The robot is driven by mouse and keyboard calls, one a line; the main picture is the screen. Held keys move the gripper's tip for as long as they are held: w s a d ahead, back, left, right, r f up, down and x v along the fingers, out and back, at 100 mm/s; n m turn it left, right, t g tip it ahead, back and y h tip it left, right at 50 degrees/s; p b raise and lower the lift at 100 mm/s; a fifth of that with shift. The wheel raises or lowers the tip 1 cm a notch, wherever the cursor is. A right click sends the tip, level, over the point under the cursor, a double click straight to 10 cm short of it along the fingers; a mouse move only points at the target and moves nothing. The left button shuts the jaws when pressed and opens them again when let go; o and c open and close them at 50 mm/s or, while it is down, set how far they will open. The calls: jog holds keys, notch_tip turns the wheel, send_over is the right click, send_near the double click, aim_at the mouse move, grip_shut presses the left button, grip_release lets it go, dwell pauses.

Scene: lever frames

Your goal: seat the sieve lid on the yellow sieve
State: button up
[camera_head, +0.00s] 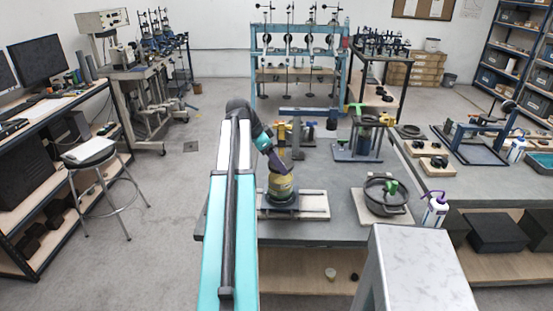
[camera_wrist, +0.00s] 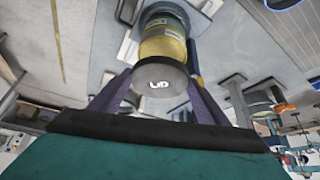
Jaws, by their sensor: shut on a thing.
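The yellow sieve (camera_head: 281,186) stands upright in a stack on a board at the near left of the grey bench. It also shows in the wrist view (camera_wrist: 162,49), just beyond the lid. The lid is in line with the sieve's top. I cannot tell whether they touch or a small gap remains. In the head view the fingers hide the lid.
A white bottle (camera_head: 434,212) stands at the bench's right front. A small blue-framed stand (camera_head: 358,145) is behind. The bench (camera_head: 335,200) between sieve and pan is clear.

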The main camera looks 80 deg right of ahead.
jog(key=shift+f+b, duration=0.7)
jog(key=shift+f, duration=0.8)
jog(key=shift+f, duration=0.35)
jog(key=o, duration=1.2)
jog(key=shift+w+r, duration=0.1)
jog(key=shift+r, duration=0.1)
jog(key=shift+w+r+b, duration=0.1)
jog(key=shift+r+b, duration=0.1)
jog(key=shift+b, duration=0.1)
jog(key=b+v, duration=0.3)
jog(key=v, duration=1)
jog(key=shift+a, duration=0.2)
